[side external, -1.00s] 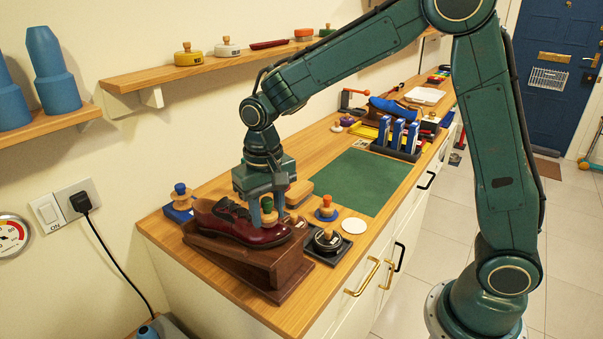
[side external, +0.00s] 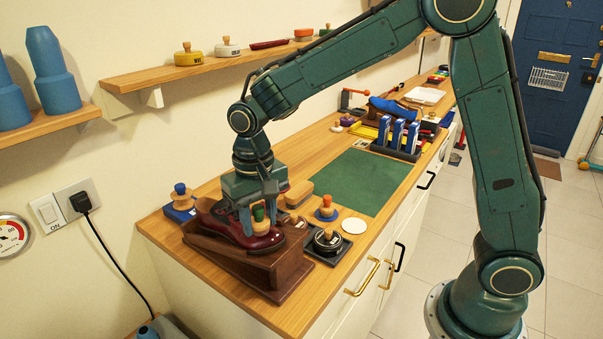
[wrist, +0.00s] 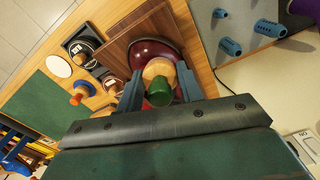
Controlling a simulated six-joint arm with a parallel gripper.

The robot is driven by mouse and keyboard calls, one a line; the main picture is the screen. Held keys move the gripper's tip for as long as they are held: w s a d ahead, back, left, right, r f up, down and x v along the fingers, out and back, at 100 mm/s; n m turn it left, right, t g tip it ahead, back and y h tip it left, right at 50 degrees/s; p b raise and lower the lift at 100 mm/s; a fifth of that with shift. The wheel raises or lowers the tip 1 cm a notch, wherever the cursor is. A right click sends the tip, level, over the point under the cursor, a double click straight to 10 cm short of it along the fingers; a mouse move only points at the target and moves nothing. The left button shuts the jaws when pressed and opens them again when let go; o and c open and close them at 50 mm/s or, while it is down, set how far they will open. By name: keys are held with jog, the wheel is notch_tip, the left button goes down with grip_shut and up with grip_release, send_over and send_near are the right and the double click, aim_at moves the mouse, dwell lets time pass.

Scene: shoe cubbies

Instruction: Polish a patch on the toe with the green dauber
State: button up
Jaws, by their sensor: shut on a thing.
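A dark red leather shoe (side external: 265,242) rests on a sloped brown wooden stand (side external: 281,278), toe toward the front right. My gripper (side external: 257,228) is shut on the green dauber (side external: 258,213), which has a wooden body and a green knob. The dauber is over the front part of the shoe; its lower end is hidden, so I cannot tell whether it touches. In the wrist view, the green dauber (wrist: 159,92) sits between the two blue fingers, and the shoe's toe (wrist: 155,52) shows just beyond it.
An orange-topped dauber (side external: 326,209), a dark polish tin (side external: 327,240) and a white disc (side external: 353,225) stand right of the shoe. A blue dauber (side external: 180,197) stands behind it at left. The green mat (side external: 365,182) is clear. A wall shelf (side external: 165,73) hangs behind.

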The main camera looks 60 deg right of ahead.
jog(key=shift+d+r, duration=0.1)
jog(key=shift+r, duration=3.85)
